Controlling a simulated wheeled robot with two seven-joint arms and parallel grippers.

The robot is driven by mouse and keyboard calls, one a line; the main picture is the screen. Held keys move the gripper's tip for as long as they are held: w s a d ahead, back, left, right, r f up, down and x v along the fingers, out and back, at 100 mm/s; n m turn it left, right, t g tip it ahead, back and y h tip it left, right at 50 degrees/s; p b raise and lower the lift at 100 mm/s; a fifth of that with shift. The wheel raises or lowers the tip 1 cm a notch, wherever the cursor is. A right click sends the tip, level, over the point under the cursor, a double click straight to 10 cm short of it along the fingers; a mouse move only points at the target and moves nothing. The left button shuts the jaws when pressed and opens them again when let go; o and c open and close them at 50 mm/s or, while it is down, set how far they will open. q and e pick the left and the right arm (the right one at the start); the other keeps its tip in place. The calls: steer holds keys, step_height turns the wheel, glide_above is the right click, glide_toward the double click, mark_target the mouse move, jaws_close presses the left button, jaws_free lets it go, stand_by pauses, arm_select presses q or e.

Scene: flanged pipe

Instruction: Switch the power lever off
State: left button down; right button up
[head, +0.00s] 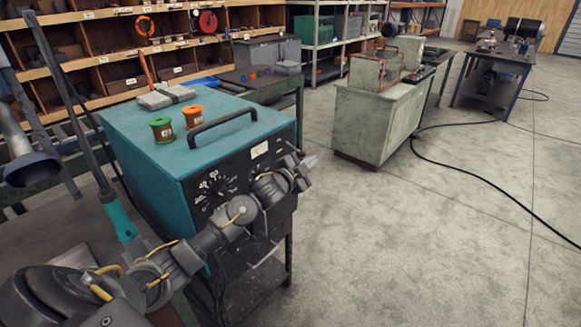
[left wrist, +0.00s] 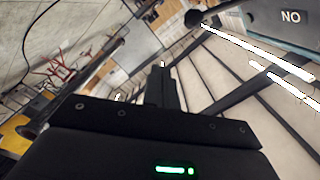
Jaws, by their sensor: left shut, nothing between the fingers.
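The teal power unit (head: 150,135) stands at the left in the head view, with a black front panel (head: 211,189) of dials and a black top handle (head: 222,124). My left gripper (head: 304,168) is in front of the panel's right side, shut and empty. In the left wrist view its closed fingers (left wrist: 162,78) point toward the top. A dark round knob (left wrist: 193,18), apparently the power lever's end, is above and right of the fingertips, apart from them. An upside-down ON label (left wrist: 291,17) is on the teal face beside it. In the head view I cannot make out the lever clearly. My right gripper is not in view.
An orange spool (head: 193,116), a green spool (head: 161,129) and a grey block (head: 165,96) are on the unit's top. A pale green cabinet (head: 378,118) stands behind to the right. A black cable (head: 470,170) crosses the open floor. Wooden shelves (head: 120,60) line the back left.

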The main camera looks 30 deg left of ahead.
arm_select(q)
steer(key=s+a+b, duration=0.1)
steer(key=s, duration=0.8)
steer(key=shift+a+b, duration=0.15)
steer(key=shift+b, duration=0.2)
steer(key=shift+f, duration=0.15)
